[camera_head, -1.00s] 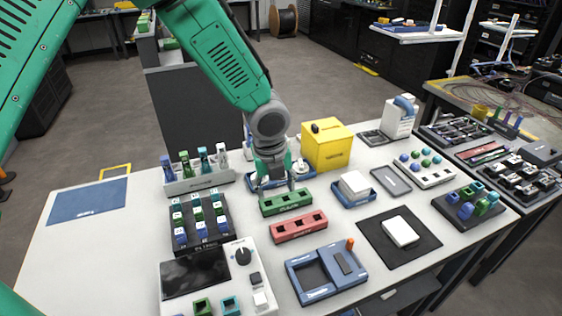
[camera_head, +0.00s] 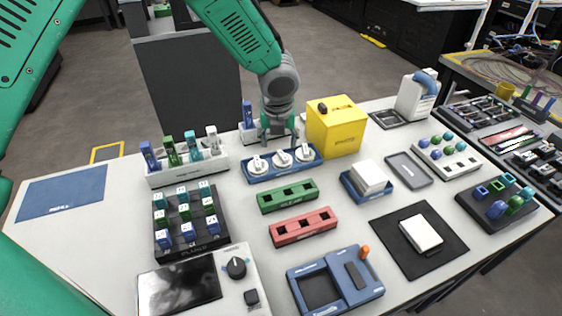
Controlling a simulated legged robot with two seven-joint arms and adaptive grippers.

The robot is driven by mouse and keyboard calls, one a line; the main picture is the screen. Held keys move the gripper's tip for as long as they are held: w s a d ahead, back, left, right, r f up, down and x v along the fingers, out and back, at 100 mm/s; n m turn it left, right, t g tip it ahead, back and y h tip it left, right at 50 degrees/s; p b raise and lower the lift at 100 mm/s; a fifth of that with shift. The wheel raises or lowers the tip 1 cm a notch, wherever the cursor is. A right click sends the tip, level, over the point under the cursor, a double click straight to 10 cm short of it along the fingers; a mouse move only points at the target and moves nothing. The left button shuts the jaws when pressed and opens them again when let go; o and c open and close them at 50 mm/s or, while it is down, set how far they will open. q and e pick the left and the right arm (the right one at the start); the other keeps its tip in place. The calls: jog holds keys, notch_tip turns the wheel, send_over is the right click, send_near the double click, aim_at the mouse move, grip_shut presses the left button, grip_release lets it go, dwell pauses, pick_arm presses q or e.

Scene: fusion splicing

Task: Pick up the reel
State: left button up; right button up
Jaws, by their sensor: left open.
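Several white round reels sit in a row in a blue tray (camera_head: 282,172) behind the green slotted block: a left reel (camera_head: 258,164), a middle reel (camera_head: 282,158) and a right reel (camera_head: 305,153). My left gripper (camera_head: 279,139) is open, pointing down just behind the middle of this tray. Its fingers are spread and nothing shows between them. I cannot tell its exact height above the table. My right gripper is not in view.
A yellow box (camera_head: 336,130) stands close to the right of the gripper. A white rack (camera_head: 187,170) with coloured pieces stands left of the tray. Green (camera_head: 288,196) and red (camera_head: 303,227) slotted blocks lie in front. The table's left part is mostly clear.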

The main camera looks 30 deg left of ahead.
aim_at(283, 156)
pick_arm(q)
jog(key=shift+w+f, duration=0.1)
jog(key=shift+f, duration=0.4)
jog(key=shift+d+f, duration=0.25)
jog(key=f, duration=0.2)
jog(key=d+f+b, duration=0.1)
jog(key=shift+w+f, duration=0.25)
jog(key=shift+w, duration=0.1)
jog(key=shift+w+a+f, duration=0.1)
jog(key=shift+f, duration=0.2)
jog(key=shift+a, duration=0.4)
jog(key=shift+a+f, duration=0.1)
jog(key=shift+a, duration=0.15)
jog(key=c, duration=0.6)
jog(key=shift+s+d, duration=0.2)
jog(key=shift+d, duration=0.3)
jog(key=shift+c, duration=0.9)
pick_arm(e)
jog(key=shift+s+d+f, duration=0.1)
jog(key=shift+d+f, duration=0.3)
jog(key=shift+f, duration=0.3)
